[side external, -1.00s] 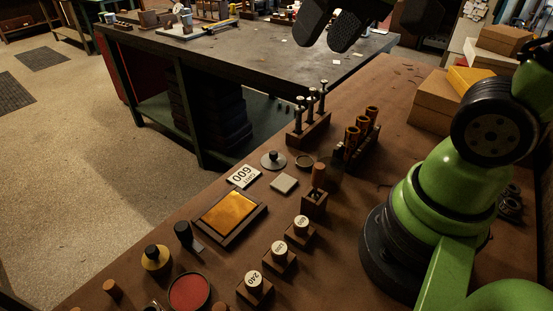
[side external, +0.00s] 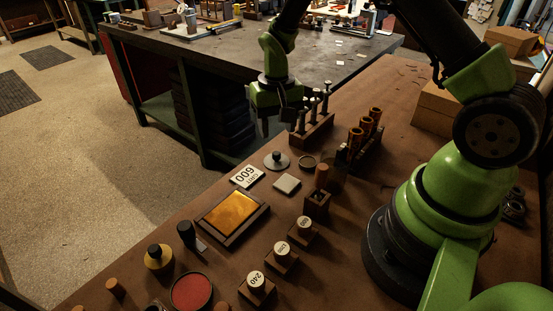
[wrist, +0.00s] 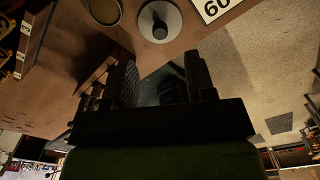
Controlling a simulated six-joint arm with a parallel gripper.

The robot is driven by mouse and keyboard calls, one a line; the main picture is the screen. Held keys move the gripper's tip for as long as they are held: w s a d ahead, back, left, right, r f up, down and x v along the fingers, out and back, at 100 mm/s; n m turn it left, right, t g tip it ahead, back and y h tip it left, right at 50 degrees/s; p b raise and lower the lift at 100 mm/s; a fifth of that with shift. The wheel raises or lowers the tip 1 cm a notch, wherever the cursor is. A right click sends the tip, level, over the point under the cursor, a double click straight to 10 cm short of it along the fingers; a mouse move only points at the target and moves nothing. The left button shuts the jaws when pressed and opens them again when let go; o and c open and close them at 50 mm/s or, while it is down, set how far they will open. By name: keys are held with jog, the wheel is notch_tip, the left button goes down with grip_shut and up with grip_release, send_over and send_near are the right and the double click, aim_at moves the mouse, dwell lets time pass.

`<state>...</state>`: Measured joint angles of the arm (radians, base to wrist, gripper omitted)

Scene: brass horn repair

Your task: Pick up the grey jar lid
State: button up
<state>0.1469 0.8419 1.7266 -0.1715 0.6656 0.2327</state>
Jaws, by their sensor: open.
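The grey jar lid (side external: 277,161) is a flat round disc with a dark knob in its middle. It lies on the brown bench near the bench's left edge, beside a white card marked 600 (side external: 247,176). In the wrist view the lid (wrist: 174,20) shows at the top centre, beyond the fingertips. My gripper (side external: 281,128) is open and empty, pointing down, on the far side of the lid and apart from it. In the wrist view its two dark fingers (wrist: 160,62) stand apart with nothing between them.
A rack of upright metal tools (side external: 312,130) stands close to my gripper's right. A shallow round dish (side external: 307,162) and a pale square block (side external: 287,184) lie near the lid. A wooden holder (side external: 317,203) and an amber-filled tray (side external: 232,215) are nearer the camera.

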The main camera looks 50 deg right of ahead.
aim_at(276, 152)
notch_tip(276, 152, down, 7)
jog(key=shift+w+f, duration=0.1)
jog(key=shift+f, duration=0.05)
grip_shut()
dwell(0.4)
